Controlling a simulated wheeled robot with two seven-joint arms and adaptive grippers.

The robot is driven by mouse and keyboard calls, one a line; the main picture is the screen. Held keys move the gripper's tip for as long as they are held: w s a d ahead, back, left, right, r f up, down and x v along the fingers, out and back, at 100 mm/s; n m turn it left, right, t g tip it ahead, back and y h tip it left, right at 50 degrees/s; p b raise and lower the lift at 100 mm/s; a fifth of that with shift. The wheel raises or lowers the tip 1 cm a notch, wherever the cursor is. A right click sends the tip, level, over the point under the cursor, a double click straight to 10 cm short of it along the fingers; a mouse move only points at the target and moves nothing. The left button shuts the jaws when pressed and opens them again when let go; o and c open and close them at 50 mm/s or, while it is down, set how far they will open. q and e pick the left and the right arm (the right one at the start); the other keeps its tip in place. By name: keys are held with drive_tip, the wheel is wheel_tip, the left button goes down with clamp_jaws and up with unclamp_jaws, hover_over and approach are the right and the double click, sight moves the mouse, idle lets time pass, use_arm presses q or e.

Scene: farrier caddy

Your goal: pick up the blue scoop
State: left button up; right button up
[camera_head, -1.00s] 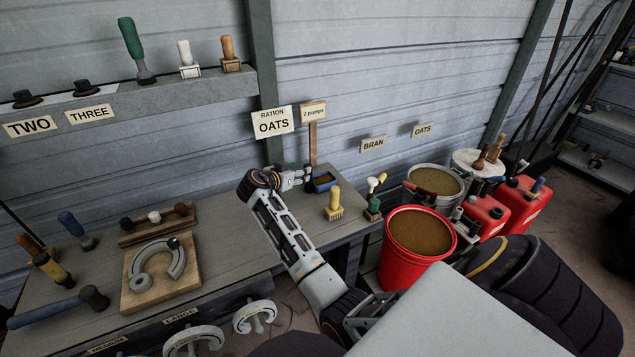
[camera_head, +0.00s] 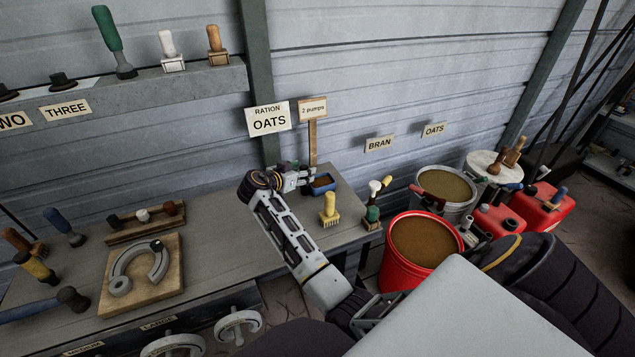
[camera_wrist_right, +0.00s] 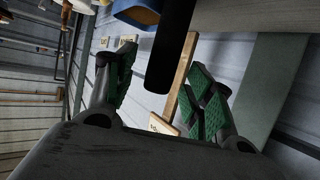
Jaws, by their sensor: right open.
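The blue scoop (camera_head: 323,186) lies on the bench near its back edge, below the oats signs, with brown feed in it. My right gripper (camera_head: 305,178) is open just left of the scoop. In the right wrist view the blue scoop body (camera_wrist_right: 136,8) shows at the top edge, cut off by the frame. A black bar, apparently its handle (camera_wrist_right: 170,48), reaches down to between the open green-padded fingers (camera_wrist_right: 160,72). I cannot tell whether either finger touches it. My left gripper is not in view.
A yellow brush (camera_head: 329,212) stands on the bench right of my arm. A post with a "2 pumps" sign (camera_head: 313,108) rises behind the scoop. A red bucket of feed (camera_head: 402,275) stands right of the bench. A wooden board with a horseshoe (camera_head: 118,300) lies at left.

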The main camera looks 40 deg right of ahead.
drive_tip(key=shift+a+r, duration=0.1)
idle(0.4)
clamp_jaws()
